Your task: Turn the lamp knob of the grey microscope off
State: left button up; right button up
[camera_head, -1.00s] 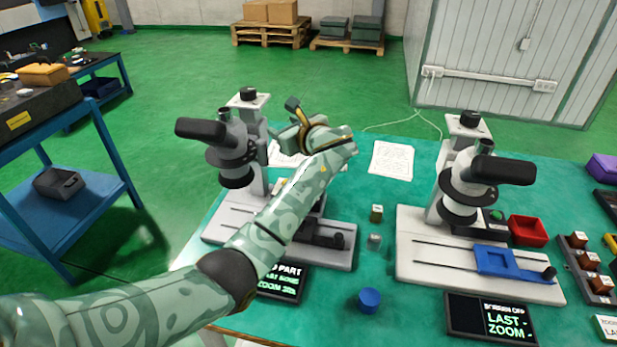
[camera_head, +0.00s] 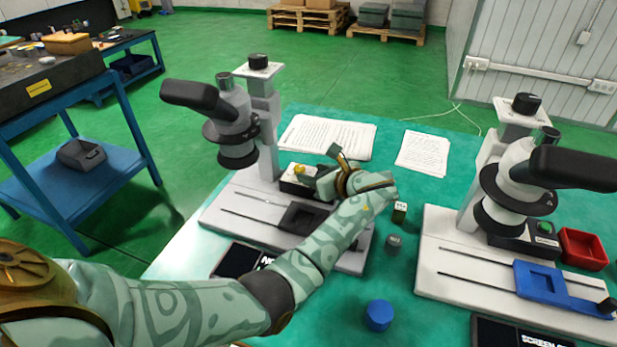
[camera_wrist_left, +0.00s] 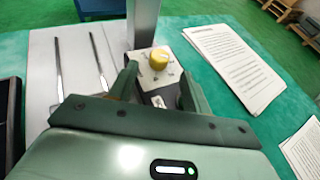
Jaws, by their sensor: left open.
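The grey microscope (camera_head: 235,130) stands at the left of the table, with a dark eyepiece and a grey base. Its lamp box beside the column carries a yellow knob (camera_head: 299,170). In the left wrist view the yellow knob (camera_wrist_left: 159,58) sits on a light plate, with a small pointer mark beside it. My left gripper (camera_head: 314,182) is at the lamp box, just right of the knob. In the wrist view its open jaws (camera_wrist_left: 160,82) are on either side, with the knob slightly beyond the tips. Contact cannot be told. My right gripper is not in view.
A second, whiter microscope (camera_head: 512,180) with a green lamp button stands at the right. Paper sheets (camera_head: 326,136) lie behind. A red tray (camera_head: 583,249) is at the far right.

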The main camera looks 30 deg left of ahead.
aim_at(303, 170)
pick_arm(q)
jog(key=b+x, duration=0.1)
jog(key=x, duration=0.2)
jog(key=shift+a+f, duration=0.1)
jog(key=shift+f, duration=0.15)
jog(key=shift+w+a+b, duration=0.25)
jog(key=shift+a+b, duration=0.25)
jog(key=shift+a, duration=0.1)
jog(key=shift+r, duration=0.1)
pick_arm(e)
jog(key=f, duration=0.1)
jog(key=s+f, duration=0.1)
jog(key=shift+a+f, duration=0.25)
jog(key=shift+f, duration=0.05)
pick_arm(q)
jog(key=c, duration=1)
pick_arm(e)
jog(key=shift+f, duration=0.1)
